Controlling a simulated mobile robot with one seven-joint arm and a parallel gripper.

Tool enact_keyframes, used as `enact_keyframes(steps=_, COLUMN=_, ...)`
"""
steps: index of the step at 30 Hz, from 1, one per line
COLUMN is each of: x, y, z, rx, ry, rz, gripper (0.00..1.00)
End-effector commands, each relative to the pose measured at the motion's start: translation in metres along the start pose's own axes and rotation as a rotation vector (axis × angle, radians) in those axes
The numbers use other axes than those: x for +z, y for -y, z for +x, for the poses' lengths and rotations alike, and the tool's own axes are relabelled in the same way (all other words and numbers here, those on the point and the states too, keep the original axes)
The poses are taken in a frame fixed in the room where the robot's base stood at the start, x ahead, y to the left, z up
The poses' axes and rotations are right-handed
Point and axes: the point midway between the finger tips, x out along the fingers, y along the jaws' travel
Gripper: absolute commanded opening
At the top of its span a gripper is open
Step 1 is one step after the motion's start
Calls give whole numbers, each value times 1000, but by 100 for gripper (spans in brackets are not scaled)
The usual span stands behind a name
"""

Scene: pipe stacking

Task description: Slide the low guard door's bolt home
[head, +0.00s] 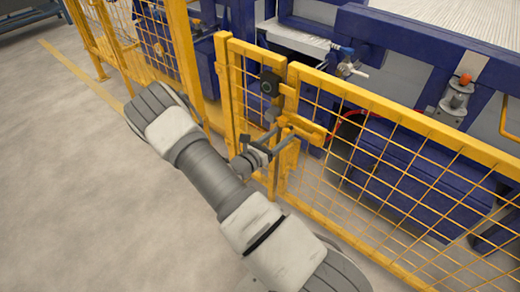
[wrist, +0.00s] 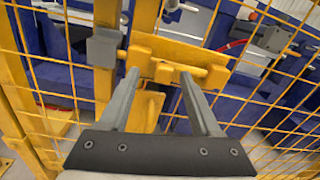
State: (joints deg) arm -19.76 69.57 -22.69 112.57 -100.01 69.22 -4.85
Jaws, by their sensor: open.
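The low yellow mesh guard door (head: 370,165) stands in the middle and right of the head view. Its yellow bolt plate (head: 308,130) is near the door's left post; the plate also shows in the wrist view (wrist: 185,50). The yellow bolt (wrist: 166,72) lies across the plate's lower part. A grey block (wrist: 103,48) sits on the post to the left, with a gap to the plate. My gripper (head: 285,130) is open at the bolt, its fingers (wrist: 159,75) on either side of part of it. I cannot tell whether they touch it.
A black box (head: 270,83) is fixed on the post above the bolt. Yellow fence panels (head: 150,35) continue to the left. Blue machinery (head: 400,165) stands close behind the mesh. The concrete floor (head: 70,180) on the left is clear.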

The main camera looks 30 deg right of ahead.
Motion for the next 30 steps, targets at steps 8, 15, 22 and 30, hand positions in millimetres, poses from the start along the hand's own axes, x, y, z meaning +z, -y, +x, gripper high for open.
enact_keyframes(steps=8, x=3, y=-1, z=-66, rx=7, ry=-1, rz=-2, gripper=65)
enact_keyframes(steps=15, x=2, y=-1, z=-122, rx=7, ry=-2, rz=0, gripper=65)
enact_keyframes(steps=22, x=1, y=-1, z=-154, rx=5, ry=-1, rz=0, gripper=65)
enact_keyframes(steps=30, x=0, y=-1, z=-161, rx=2, ry=0, rz=0, gripper=65)
